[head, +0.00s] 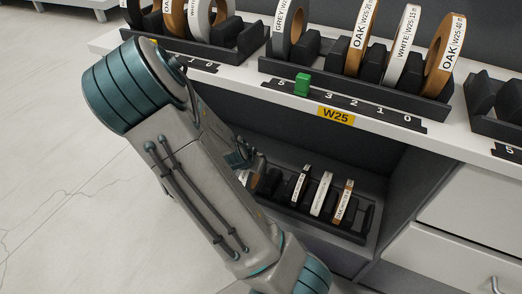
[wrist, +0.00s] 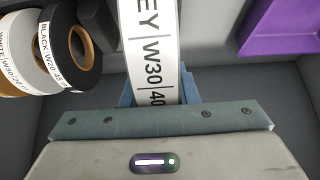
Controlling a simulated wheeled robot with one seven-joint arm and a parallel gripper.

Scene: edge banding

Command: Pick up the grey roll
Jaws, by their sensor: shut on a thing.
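A roll with a white label reading "EY | W30 | 40" (wrist: 150,50), the visible part of a grey roll's label, stands upright in the wrist view. My gripper (wrist: 157,92) is shut on this roll, with a blue finger at each side of its lower end. The roll's far part runs out of the top of the picture. In the head view my arm hides most of the gripper, which is at the lower shelf. Another grey roll, labelled W25 (head: 284,32), stands in the rack on the upper shelf.
A lower rack (head: 358,236) holds several upright rolls inside the recess. Above it, an upper rack (head: 400,103) holds oak and white rolls, with a green block (head: 302,84) on its number strip. White (wrist: 30,75) and black (wrist: 62,50) rolls stand left of the held roll; a purple tray (wrist: 275,28) is at right.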

